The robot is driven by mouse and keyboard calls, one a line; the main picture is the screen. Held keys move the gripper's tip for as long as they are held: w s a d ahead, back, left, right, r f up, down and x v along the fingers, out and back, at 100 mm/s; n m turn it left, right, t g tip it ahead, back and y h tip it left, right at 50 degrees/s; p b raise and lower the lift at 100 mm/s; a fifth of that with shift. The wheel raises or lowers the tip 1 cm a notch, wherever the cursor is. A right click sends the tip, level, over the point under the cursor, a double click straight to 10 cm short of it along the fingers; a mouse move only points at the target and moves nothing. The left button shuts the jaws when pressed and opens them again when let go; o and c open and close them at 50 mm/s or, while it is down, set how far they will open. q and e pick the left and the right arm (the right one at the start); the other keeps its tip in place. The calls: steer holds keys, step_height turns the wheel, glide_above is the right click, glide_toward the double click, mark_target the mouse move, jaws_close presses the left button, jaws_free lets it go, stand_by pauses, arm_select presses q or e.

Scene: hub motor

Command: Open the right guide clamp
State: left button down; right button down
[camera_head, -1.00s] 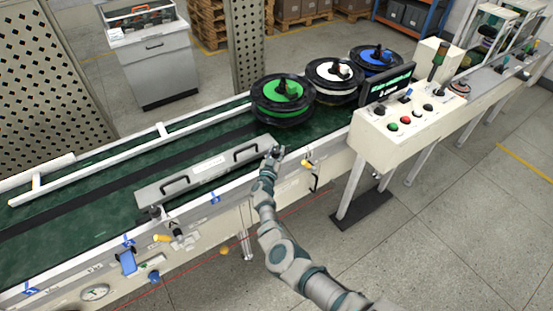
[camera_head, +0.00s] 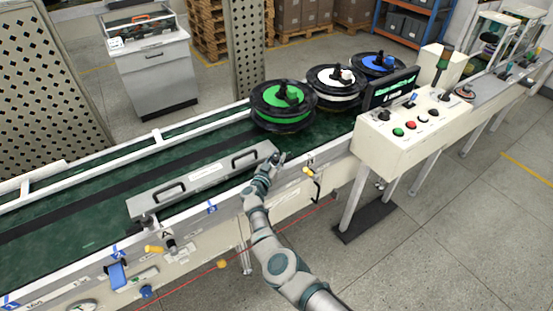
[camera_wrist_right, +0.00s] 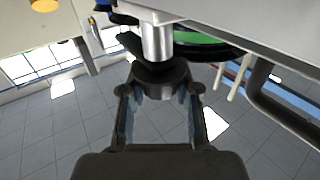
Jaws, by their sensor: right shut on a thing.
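The grey guide plate (camera_head: 200,178) with two black handles lies along the near side of the green conveyor. My right gripper (camera_head: 277,160) is at the plate's right end, by the conveyor's near edge. In the right wrist view my gripper (camera_wrist_right: 160,105) has its two fingers on either side of a dark round knob (camera_wrist_right: 160,78), shut on it. A silver post (camera_wrist_right: 158,42) rises from this knob, which appears to be the right guide clamp. In the head view the clamp is mostly hidden by my gripper. My left gripper is not in view.
Green (camera_head: 283,94), white (camera_head: 330,77) and blue (camera_head: 381,64) hub wheels stand on the conveyor beyond my gripper. A control box (camera_head: 400,142) with buttons and a screen is to the right. A yellow-handled part (camera_head: 308,170) sits on the near rail, close to my gripper.

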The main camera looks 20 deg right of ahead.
steer(key=shift+a+r, duration=0.1)
steer(key=shift+r, duration=0.05)
stand_by(0.4)
steer(key=c, duration=0.8)
jaws_free()
steer(key=shift+a, duration=0.15)
